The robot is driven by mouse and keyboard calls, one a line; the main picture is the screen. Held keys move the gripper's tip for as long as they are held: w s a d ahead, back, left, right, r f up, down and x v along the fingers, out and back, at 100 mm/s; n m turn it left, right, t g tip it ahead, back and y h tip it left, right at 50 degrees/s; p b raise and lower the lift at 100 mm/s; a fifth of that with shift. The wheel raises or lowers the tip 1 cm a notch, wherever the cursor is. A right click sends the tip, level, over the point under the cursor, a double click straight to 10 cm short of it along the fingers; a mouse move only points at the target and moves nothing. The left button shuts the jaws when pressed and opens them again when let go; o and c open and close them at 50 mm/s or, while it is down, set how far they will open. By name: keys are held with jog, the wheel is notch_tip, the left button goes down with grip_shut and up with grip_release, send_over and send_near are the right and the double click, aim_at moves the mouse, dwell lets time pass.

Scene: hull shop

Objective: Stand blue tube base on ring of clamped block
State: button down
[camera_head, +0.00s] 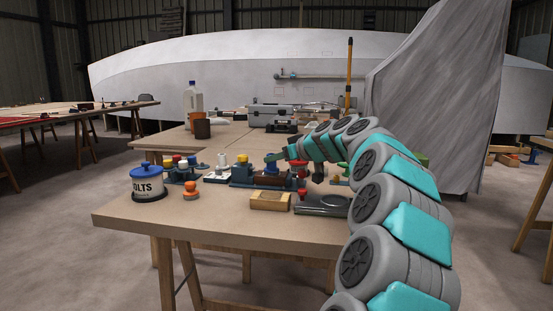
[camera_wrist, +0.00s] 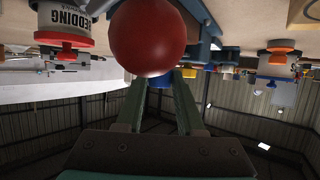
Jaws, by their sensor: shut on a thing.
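My gripper (camera_head: 279,156) reaches left over the table, low above the cluttered work spot. It is shut on a small blue piece (camera_head: 270,158), which I take for the blue tube base. In the wrist view, my two green fingers (camera_wrist: 160,82) run up to a large red ball, which hides the fingertips and most of the held piece. A dark brown block (camera_head: 271,179) sits in a blue clamp (camera_head: 240,183), just below and beside my gripper. The ring on the block is too small to make out.
A red ball (camera_wrist: 148,38) is close to the wrist camera. A blue-lidded pot (camera_head: 147,184) and an orange-knobbed piece (camera_head: 191,190) stand left. The front left tabletop is clear.

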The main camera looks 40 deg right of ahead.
jog(key=shift+f+b, duration=0.45)
jog(key=shift+f, duration=0.1)
jog(key=c, duration=0.8)
grip_release()
jog(key=shift+s, duration=0.15)
jog(key=shift+b+v, duration=1.45)
jog(key=shift+v, duration=3.95)
jog(key=shift+d+r, duration=0.1)
